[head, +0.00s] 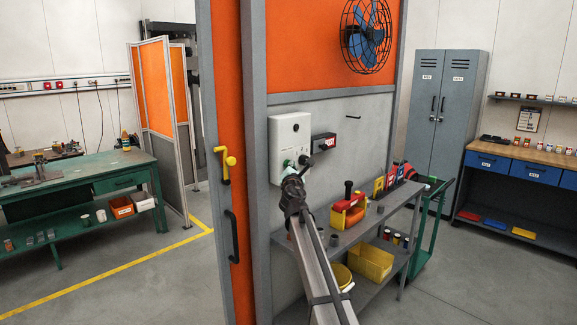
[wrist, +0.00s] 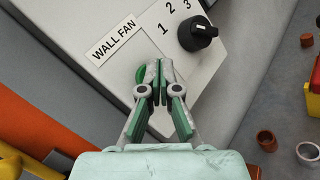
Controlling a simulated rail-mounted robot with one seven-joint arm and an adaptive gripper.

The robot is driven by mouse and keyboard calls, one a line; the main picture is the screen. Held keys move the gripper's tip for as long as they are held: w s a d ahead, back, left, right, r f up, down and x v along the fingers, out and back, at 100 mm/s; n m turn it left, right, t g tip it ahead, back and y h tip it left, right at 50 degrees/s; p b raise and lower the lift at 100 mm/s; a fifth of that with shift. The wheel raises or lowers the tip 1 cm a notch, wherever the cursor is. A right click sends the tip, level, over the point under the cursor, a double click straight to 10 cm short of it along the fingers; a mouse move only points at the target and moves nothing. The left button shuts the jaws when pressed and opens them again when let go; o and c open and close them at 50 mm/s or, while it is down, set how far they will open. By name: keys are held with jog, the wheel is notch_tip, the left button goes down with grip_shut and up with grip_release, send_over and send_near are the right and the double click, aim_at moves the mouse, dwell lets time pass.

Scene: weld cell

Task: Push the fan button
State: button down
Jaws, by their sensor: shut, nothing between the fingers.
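The white control box (head: 283,130) hangs on the grey lower wall panel. In the wrist view, the box (wrist: 213,72) has a "WALL FAN" label (wrist: 114,40), the numbers 1, 2, 3 and a black knob (wrist: 199,33). A green button (wrist: 140,74) shows beside my fingertips, partly hidden by them. My gripper (wrist: 157,78) is shut and empty, its tips in front of the box face at the button. I cannot tell whether they touch it. In the head view, my gripper (head: 291,172) covers the box's lower part. The blue-bladed wall fan (head: 366,38) is mounted above on the orange panel.
Below is a grey shelf cart (head: 345,238) with a red and yellow tool (head: 348,209) and a yellow bin (head: 370,262). A yellow door handle (head: 226,164) is to the left.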

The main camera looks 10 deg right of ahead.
jog(key=shift+w+a, duration=0.1)
jog(key=shift+w, duration=0.05)
dwell(0.3)
jog(key=shift+s+d, duration=0.5)
jog(key=shift+s, duration=0.1)
jog(key=shift+s+d+p, duration=0.6)
jog(key=shift+s+d, duration=0.3)
jog(key=shift+s, duration=0.3)
jog(key=shift+s+d+p, duration=0.6)
jog(key=shift+s+d, duration=0.3)
jog(key=shift+s, duration=0.3)
